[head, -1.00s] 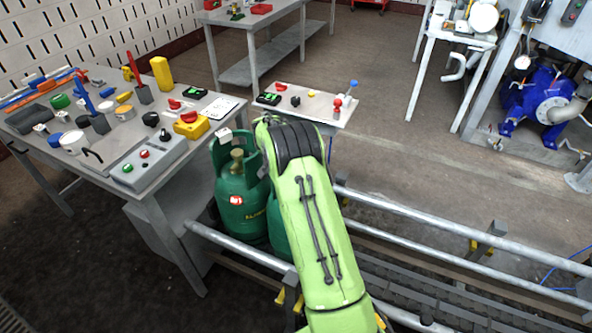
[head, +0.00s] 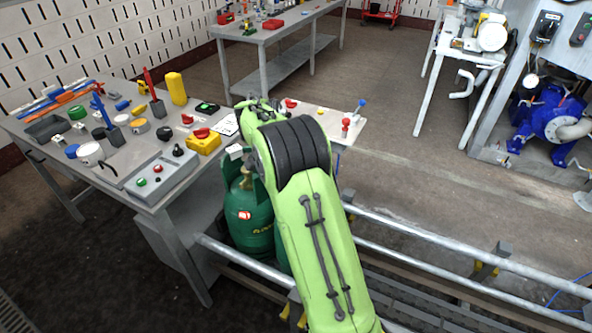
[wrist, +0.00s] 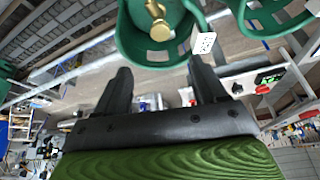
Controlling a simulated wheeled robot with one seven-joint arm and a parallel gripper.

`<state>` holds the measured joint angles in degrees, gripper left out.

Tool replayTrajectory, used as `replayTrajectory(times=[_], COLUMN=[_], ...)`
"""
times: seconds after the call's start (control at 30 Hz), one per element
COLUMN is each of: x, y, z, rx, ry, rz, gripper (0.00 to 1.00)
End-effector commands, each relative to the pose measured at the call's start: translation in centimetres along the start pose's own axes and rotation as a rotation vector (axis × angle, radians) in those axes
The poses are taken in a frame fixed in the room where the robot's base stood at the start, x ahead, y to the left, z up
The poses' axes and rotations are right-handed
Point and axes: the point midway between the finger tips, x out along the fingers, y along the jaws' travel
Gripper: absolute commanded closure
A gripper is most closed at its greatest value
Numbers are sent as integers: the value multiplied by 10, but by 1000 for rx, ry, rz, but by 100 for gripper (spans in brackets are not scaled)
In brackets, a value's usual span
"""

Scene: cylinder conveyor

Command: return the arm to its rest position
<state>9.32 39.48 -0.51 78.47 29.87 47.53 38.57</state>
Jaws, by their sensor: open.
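My gripper (wrist: 158,90) shows in the wrist view with its two dark fingers spread apart and nothing between them. A green gas cylinder (wrist: 138,40) with a brass valve is just beyond the fingertips there. A second green cylinder (wrist: 270,18) is at the upper right. In the head view my green arm reaches over the conveyor and hides my gripper. One green cylinder (head: 248,215) stands upright left of my arm, and another is mostly hidden behind the arm.
The conveyor's metal rails (head: 450,250) run to the right. A workbench (head: 130,175) with tools and a control box (head: 160,172) stands close on the left. A small table (head: 325,118) is behind my arm. Open floor (head: 400,160) lies beyond the rails.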

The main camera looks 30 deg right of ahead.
Motion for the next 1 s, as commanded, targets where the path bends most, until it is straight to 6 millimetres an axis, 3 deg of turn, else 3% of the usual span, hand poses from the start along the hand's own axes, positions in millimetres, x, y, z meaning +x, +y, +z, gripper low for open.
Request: replayTrajectory(times=[0.57,0.67,0.77,0.9,1.0], x=[-9,-46,-110,-186,-224], y=[1,8,32,81,123], z=[0,4,19,54,85], rx=[-9,-81,-232,-478,-653], ry=[0,-6,-15,-17,-3], rz=[-7,-50,-128,-245,-328], gripper=[29,29,29,29,29])
